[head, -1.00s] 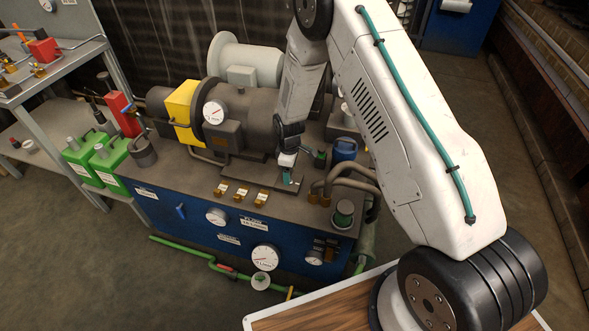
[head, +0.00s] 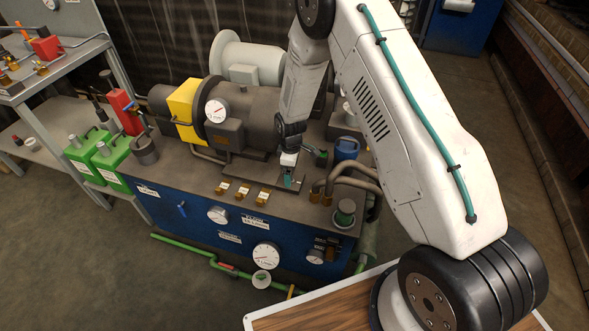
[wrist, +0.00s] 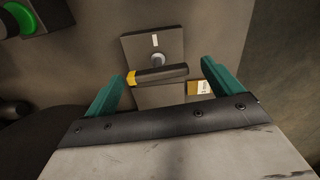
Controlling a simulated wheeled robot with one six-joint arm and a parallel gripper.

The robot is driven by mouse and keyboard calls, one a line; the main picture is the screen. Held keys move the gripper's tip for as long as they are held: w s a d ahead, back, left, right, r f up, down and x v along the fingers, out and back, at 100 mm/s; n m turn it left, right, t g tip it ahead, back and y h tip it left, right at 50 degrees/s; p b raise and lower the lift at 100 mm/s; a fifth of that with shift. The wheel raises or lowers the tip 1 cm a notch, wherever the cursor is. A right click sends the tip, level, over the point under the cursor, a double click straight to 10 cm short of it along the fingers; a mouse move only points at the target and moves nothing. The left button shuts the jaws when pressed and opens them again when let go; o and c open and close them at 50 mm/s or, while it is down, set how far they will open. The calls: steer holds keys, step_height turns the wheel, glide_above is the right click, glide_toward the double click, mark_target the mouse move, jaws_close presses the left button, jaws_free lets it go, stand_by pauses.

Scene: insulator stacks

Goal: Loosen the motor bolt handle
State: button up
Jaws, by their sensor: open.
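My gripper (wrist: 165,80) is open, with one teal finger at each side of the handle. The handle appears between the fingers, near their tips; I cannot tell how far below them it is. In the head view my gripper (head: 289,180) points down just above the machine's top, in front of the motor (head: 258,118). My gripper and arm hide the handle there.
The blue machine base (head: 240,228) carries several brass blocks with labels (head: 243,190), a blue canister (head: 345,149) and bent pipes (head: 345,172) close to the right of my gripper. A green round button (wrist: 18,18) shows at upper left in the wrist view.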

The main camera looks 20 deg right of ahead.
step_height(320, 180, up, 8)
steer(key=shift+f, duration=0.15)
stand_by(0.6)
steer(key=s+d+r+m, duration=0.1)
steer(key=s+r+m, duration=0.3)
steer(key=s+r, duration=0.8)
steer(key=s+d+r+m+t, duration=0.1)
steer(key=s+r+m, duration=0.3)
steer(key=s+r, duration=0.9)
steer(key=s+d+r+m, duration=0.2)
steer(key=s+r+m, duration=0.1)
steer(key=s+r, duration=1)
steer(key=shift+s+d+m, duration=0.2)
steer(key=shift+m, duration=0.2)
